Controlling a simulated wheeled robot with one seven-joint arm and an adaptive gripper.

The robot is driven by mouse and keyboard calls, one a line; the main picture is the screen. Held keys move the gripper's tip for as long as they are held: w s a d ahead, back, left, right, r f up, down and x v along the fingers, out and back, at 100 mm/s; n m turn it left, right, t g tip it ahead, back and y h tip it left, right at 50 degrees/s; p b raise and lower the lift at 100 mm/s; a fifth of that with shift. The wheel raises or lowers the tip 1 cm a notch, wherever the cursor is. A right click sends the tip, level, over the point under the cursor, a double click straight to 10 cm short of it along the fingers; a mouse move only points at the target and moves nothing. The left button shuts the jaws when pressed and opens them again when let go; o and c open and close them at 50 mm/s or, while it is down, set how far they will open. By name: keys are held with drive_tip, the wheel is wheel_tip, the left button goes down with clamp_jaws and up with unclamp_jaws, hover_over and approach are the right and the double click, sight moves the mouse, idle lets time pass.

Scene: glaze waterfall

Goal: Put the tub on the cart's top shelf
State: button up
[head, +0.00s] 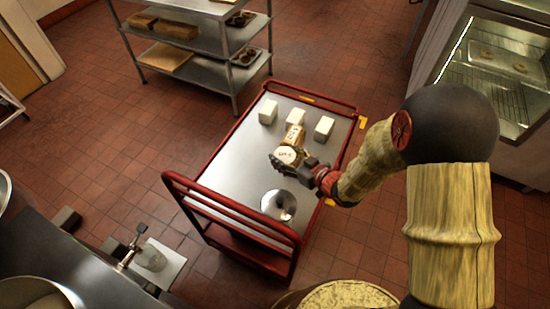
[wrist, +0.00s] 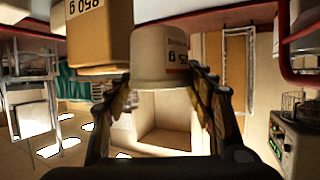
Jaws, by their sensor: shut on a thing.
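The tub (head: 288,156) is a small white, round container over the cart's top shelf (head: 232,160), near its middle. In the wrist view the tub (wrist: 160,50) shows a printed label and sits between the two fingers. My gripper (head: 298,165) is shut on it; it also shows in the wrist view (wrist: 163,88). A tan box with a white label (head: 294,137) stands just behind the tub; in the wrist view this box (wrist: 98,38) appears at upper left. I cannot tell whether the tub touches the shelf.
A shiny metal bowl (head: 278,205) sits near the handle end. The cart's red rail (head: 232,207) edges the shelf. The shelf's left side is clear. A steel rack (head: 205,40) stands behind.

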drive_tip(key=s+a+f+n+g+y+b, duration=0.25)
drive_tip(key=s+a+f+n+g, duration=0.2)
drive_tip(key=a, duration=0.25)
drive_tip(key=b, duration=0.5)
hover_over(243, 177)
drive_tip(key=shift+y, duration=0.35)
drive_tip(key=f, duration=0.8)
drive_tip(key=shift+s+d+f, duration=0.1)
drive_tip(key=shift+s+d, duration=0.05)
drive_tip(key=shift+d, duration=0.1)
drive_tip(key=shift+a+f, duration=0.15)
drive_tip(key=shift+f, duration=0.05)
drive_tip(key=shift+w+a+f+b, duration=0.15)
drive_tip(key=shift+f+b, duration=0.4)
drive_tip(key=shift+f, duration=0.3)
drive_tip(key=shift+w+d+f+b, duration=0.1)
drive_tip(key=shift+f+b, duration=0.4)
drive_tip(key=shift+f, duration=0.3)
drive_tip(key=shift+f, duration=0.1)
drive_tip(key=o, duration=1.2)
